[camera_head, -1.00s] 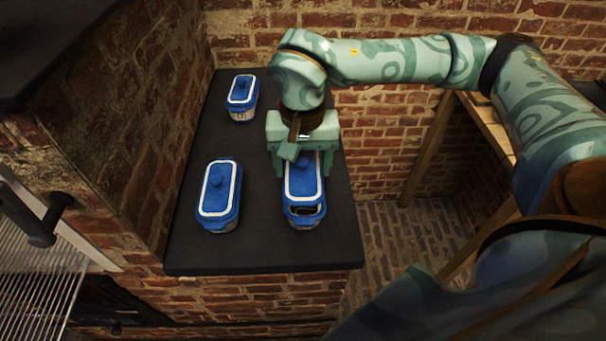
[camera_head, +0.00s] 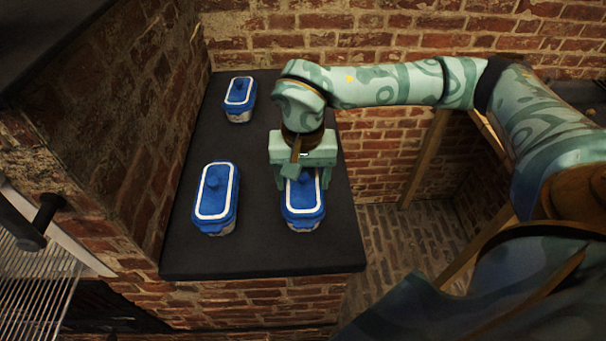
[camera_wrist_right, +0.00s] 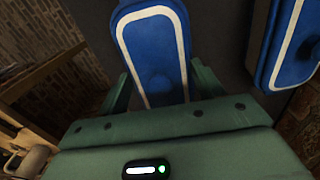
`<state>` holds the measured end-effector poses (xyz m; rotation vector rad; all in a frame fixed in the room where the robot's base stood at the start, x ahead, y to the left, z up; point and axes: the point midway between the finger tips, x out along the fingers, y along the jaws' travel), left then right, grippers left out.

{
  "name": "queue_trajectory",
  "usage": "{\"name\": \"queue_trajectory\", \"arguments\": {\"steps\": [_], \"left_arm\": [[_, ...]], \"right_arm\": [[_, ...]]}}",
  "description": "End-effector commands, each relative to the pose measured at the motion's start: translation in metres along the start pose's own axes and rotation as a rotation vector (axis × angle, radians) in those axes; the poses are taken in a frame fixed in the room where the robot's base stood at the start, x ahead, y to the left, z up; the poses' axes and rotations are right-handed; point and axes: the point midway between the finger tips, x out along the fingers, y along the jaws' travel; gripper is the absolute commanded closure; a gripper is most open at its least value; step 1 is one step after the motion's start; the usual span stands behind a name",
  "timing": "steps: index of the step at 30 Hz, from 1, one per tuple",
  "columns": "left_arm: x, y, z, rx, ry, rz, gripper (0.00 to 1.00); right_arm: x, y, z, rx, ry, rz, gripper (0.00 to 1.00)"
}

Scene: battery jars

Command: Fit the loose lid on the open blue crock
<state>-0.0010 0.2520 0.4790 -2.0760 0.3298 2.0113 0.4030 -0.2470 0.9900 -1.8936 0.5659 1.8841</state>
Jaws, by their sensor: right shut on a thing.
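The loose lid (camera_head: 304,208), blue with a white border line and a knob, sits over the top of the right-hand blue crock (camera_head: 300,225). It looks level and lined up with the crock; whether it is fully seated I cannot tell. My right gripper (camera_head: 303,184) is shut on the lid from above, around its knob area. In the right wrist view the lid (camera_wrist_right: 150,50) lies between the two fingers (camera_wrist_right: 158,86). The crock's opening is hidden under the lid. My left gripper is not in view.
A lidded blue crock (camera_head: 216,197) stands to the left, and another lidded crock (camera_head: 240,98) stands at the back left. The dark counter (camera_head: 258,252) is bare in front. A brick wall (camera_head: 135,140) rises along its left side.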

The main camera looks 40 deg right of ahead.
Motion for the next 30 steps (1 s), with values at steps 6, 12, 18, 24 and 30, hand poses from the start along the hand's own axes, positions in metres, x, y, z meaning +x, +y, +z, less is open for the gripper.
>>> {"name": "queue_trajectory", "arguments": {"steps": [6, 12, 18, 24, 30], "left_arm": [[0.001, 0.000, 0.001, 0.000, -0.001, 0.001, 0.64], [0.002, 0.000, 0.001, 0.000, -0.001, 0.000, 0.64], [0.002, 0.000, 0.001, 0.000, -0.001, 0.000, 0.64], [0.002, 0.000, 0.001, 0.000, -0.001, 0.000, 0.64], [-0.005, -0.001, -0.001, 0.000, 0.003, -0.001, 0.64]], "right_arm": [[0.008, 0.002, 0.002, 0.000, -0.008, 0.008, 0.19], [0.009, 0.002, 0.003, -0.001, -0.012, 0.011, 0.11], [0.010, 0.002, 0.004, -0.001, -0.013, 0.011, 0.11], [0.009, 0.002, 0.004, -0.002, -0.014, 0.011, 0.11], [-0.017, 0.001, 0.003, -0.001, -0.008, 0.007, 0.11]]}}
